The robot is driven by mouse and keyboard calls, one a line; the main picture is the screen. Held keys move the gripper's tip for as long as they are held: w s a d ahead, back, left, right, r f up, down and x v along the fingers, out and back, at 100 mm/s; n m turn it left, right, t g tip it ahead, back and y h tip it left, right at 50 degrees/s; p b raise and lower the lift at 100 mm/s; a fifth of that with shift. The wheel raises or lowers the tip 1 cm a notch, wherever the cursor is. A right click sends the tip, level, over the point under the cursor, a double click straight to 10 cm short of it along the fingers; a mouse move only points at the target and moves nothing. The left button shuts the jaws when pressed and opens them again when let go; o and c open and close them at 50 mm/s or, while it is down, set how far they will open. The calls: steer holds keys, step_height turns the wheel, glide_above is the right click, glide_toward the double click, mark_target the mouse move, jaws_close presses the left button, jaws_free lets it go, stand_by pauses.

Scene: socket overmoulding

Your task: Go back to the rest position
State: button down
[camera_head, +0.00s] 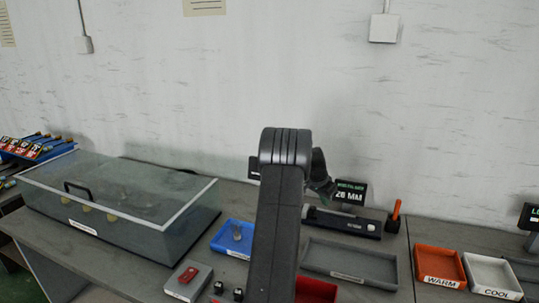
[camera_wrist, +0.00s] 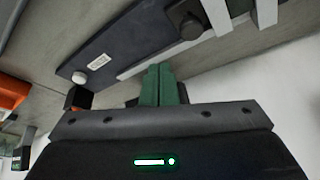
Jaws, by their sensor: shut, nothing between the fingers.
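My gripper (camera_wrist: 158,84) shows in the wrist view with its two green fingers pressed together and nothing between them. Behind the fingers lies a dark device with a white knob (camera_wrist: 79,77) and a pale rail on the grey table. In the head view my arm rises in the middle and hides part of the table.
A glass-lidded box (camera_head: 120,205) stands at left. A blue tray (camera_head: 218,243), an empty grey tray (camera_head: 350,262), an orange WARM tray (camera_head: 440,267) and a white COOL tray (camera_head: 491,273) lie on the table. A small display (camera_head: 350,193) stands behind. A wall closes the back.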

mark_target(325, 218)
step_height(325, 218, down, 6)
steer(key=shift+r+b, duration=0.15)
steer(key=shift+b, duration=0.9)
steer(key=shift+w+a+r, duration=0.1)
steer(key=shift+a+r, duration=0.05)
